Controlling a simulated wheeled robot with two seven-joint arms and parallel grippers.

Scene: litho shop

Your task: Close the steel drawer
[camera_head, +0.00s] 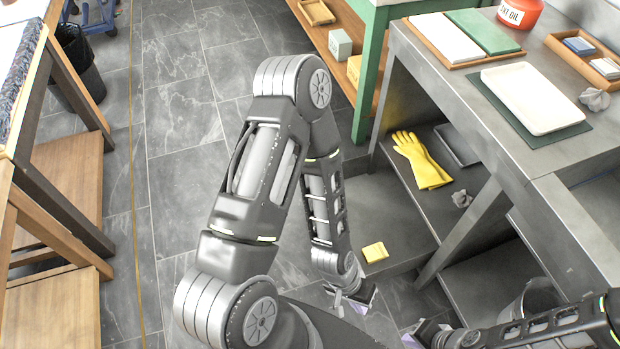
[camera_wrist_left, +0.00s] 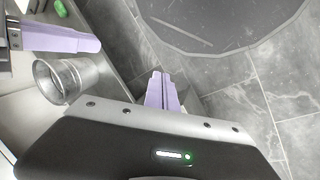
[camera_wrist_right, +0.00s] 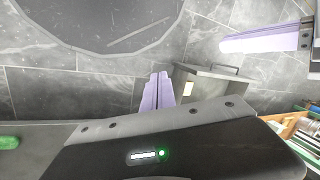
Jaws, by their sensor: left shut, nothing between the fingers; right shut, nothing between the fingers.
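A low grey metal unit (camera_head: 375,215) lies on the floor side of the steel bench, with a yellow block (camera_head: 376,252) at its near end. A grey box with a bar handle (camera_wrist_right: 225,84) shows in the right wrist view. I cannot tell for sure whether either is the steel drawer, or how far it is open. My left gripper (camera_head: 352,294) is shut and empty, just nearer than the yellow block; its lilac fingers show in its wrist view (camera_wrist_left: 162,90). My right gripper (camera_head: 416,336) is shut and empty at the bottom edge, left of the bench leg.
The steel bench (camera_head: 440,75) fills the right side, with yellow gloves (camera_head: 423,160) on its lower shelf. A metal bucket (camera_head: 533,297) stands under it, close to my right arm. Wooden furniture (camera_head: 60,215) stands at the left. The tiled floor (camera_head: 180,120) between is clear.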

